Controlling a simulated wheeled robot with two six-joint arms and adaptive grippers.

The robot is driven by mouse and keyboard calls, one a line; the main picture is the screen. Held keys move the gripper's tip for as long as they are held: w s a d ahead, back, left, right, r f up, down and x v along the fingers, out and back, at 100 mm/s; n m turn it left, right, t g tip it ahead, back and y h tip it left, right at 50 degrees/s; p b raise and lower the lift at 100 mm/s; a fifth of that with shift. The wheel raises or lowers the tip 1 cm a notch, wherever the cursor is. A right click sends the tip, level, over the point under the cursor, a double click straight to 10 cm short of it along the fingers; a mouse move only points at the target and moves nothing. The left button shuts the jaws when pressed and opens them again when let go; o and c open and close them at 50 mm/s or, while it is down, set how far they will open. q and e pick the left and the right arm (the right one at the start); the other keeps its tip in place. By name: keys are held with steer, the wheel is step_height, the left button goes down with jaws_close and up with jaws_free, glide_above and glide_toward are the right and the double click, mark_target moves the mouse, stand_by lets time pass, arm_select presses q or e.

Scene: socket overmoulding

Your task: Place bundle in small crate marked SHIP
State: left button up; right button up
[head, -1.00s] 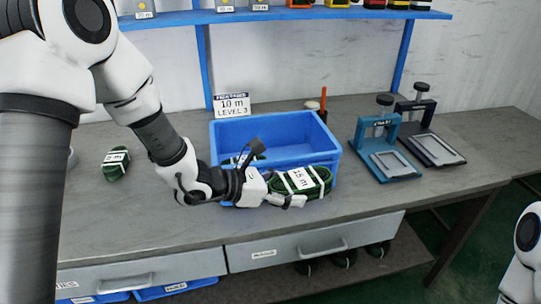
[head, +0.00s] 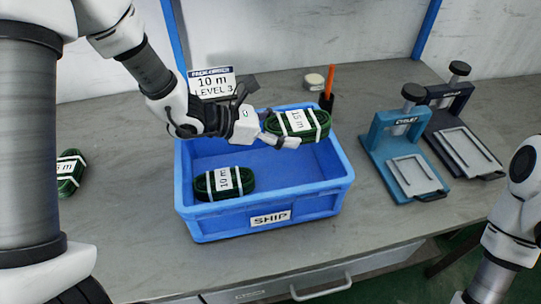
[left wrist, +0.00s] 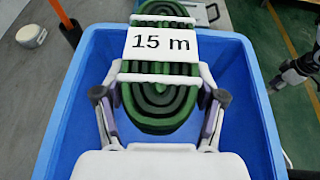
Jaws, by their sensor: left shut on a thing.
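The blue crate (head: 318,204) marked SHIP stands on the grey bench. My left gripper (head: 292,138) is shut on a green cable bundle (head: 306,124) with a 15 m label and white bands. It holds the bundle over the back right part of the crate. In the left wrist view the 15 m bundle (left wrist: 162,70) sits between the fingers (left wrist: 160,112), with the blue crate (left wrist: 60,115) around and below it. Another green bundle (head: 226,183), labelled 10 m, lies inside the crate at the front left. My right arm shows at the right edge, but its gripper is out of view.
A sign reading 10 m LEVEL 3 (head: 212,83) stands behind the crate. Blue (head: 402,150) and dark (head: 458,125) presses stand to the right. Another green bundle (head: 70,172) lies at the left. An orange-handled tool (head: 328,88) stands behind the crate.

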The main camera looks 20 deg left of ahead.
arm_select(q)
steer(key=f, duration=0.1)
steer(key=s+f, duration=0.1)
steer(key=f, duration=0.1)
steer(key=shift+s+d, duration=0.3)
steer(key=shift+d, duration=0.05)
steer(key=shift+c, duration=1.3)
steer(key=f, duration=0.5)
steer(key=shift+w+a+f, duration=0.1)
steer(key=shift+w+a, duration=0.2)
steer(key=shift+w, duration=0.1)
steer(key=shift+s+d+r, duration=0.1)
steer(key=shift+s+r, duration=0.05)
steer(key=shift+r, duration=0.05)
steer(key=shift+f, duration=0.25)
steer(key=o, duration=1.8)
steer(key=shift+c, duration=0.2)
